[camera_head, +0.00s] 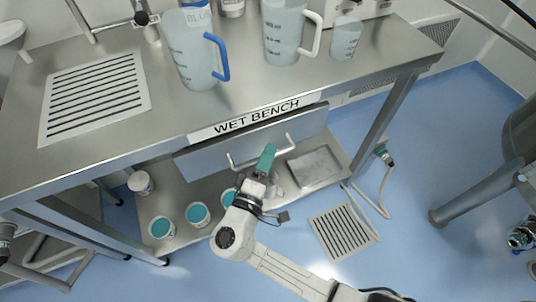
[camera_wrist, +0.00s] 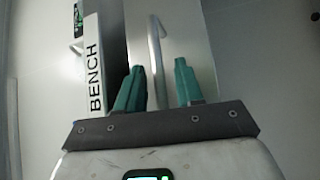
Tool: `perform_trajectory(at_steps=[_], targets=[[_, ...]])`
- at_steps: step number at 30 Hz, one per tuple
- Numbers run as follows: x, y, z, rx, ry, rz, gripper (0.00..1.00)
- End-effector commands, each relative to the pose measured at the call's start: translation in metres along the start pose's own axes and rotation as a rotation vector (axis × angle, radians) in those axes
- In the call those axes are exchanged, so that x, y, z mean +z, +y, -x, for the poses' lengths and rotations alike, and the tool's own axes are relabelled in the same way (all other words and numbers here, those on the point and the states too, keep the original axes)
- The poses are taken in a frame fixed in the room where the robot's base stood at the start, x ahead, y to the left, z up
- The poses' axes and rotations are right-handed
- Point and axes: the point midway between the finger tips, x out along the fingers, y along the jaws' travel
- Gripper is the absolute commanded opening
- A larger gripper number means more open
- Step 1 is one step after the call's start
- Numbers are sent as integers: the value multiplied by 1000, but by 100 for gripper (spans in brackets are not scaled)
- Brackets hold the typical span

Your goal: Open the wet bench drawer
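The wet bench drawer (camera_head: 305,127) is the grey metal front under the "WET BENCH" label (camera_head: 257,116). A dark gap shows between label and drawer front (camera_wrist: 182,30) in the wrist view. Its bar handle (camera_head: 289,141) stands out from the front; the handle also shows in the wrist view (camera_wrist: 156,55). My gripper (camera_head: 266,158) is at the middle of the handle. In the wrist view my gripper's two teal fingers (camera_wrist: 160,88) are apart, and the bar runs down between them, closer to the left finger. Whether a finger touches it I cannot tell.
The bench top (camera_head: 165,115) holds a blue-handled jug (camera_head: 192,50), a white-handled jug (camera_head: 283,30) and a beaker (camera_head: 346,38). Teal-lidded tubs (camera_head: 162,228) and a tray (camera_head: 315,167) sit on the lower shelf. A floor grate (camera_head: 344,232) lies right of my arm, with open blue floor beyond.

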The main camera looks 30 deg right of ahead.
Motion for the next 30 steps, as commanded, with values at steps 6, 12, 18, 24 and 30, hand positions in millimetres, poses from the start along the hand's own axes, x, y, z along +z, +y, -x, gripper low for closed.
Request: perform_trajectory(at_steps=[6, 12, 18, 24, 30], targets=[[0, 0, -4, 0, 0, 0, 36], [0, 0, -4, 0, 0, 0, 31], [0, 0, -4, 0, 0, 1, 12], [0, 0, -4, 0, 0, 1, 0], [0, 0, -4, 0, 0, 1, 0]])
